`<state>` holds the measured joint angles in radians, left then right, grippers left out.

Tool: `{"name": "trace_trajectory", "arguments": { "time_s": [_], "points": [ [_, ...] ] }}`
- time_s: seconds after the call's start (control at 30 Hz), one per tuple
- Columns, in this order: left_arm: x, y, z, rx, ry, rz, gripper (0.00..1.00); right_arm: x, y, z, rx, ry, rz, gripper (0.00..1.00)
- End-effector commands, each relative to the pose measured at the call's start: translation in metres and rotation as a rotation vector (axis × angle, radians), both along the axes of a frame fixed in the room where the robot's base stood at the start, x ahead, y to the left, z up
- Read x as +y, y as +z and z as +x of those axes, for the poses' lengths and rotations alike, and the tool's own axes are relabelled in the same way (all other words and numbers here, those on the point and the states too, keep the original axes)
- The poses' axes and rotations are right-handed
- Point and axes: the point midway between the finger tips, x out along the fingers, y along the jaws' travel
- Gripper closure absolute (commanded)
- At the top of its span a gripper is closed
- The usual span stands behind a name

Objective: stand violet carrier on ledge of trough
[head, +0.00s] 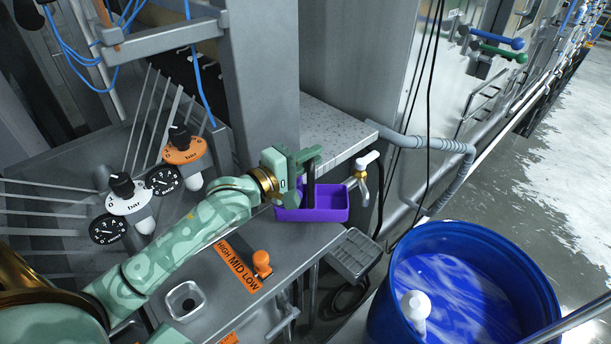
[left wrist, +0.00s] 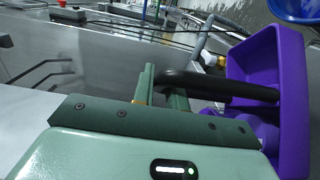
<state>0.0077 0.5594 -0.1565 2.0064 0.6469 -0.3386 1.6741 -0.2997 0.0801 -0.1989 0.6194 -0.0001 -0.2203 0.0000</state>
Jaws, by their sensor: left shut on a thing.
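The violet carrier (head: 326,205) is an open box with a dark handle. My left gripper (head: 311,160) is shut on that handle, and the carrier hangs from it in front of the speckled grey ledge (head: 330,128). In the left wrist view the carrier (left wrist: 293,100) is at the right, and its black handle (left wrist: 225,88) runs between the green fingers (left wrist: 165,88). I cannot tell whether the carrier's underside touches anything. My right gripper is not in view.
A brass tap (head: 361,180) with a white handle is just right of the carrier. A small grey box (head: 354,254) sits below it. A blue barrel (head: 550,290) with blue liquid stands at the lower right. Gauges and an orange knob (head: 262,262) are at the left.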

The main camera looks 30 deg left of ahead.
Motion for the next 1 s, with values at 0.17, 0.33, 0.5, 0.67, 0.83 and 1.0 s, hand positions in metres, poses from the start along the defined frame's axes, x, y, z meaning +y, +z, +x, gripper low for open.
{"name": "trace_trajectory", "arguments": {
  "time_s": [0.17, 0.33, 0.5, 0.67, 0.83, 1.0],
  "points": [
    [0.009, -0.011, 0.000, -0.003, 0.000, 0.001, 1.00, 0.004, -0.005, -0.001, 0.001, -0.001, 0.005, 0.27],
    [0.011, -0.034, 0.000, -0.001, 0.000, 0.000, 1.00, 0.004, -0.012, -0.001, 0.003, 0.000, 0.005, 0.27],
    [0.011, -0.042, -0.001, -0.004, 0.000, -0.001, 1.00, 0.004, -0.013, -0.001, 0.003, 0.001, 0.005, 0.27],
    [0.011, -0.041, -0.001, -0.004, 0.000, -0.001, 1.00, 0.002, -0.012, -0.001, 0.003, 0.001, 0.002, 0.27],
    [0.010, -0.043, -0.001, 0.000, 0.000, 0.000, 0.64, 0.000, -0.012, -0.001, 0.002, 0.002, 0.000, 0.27],
    [0.011, -0.043, -0.001, 0.000, 0.000, 0.000, 0.64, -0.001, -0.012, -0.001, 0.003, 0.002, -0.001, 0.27]
  ]
}}
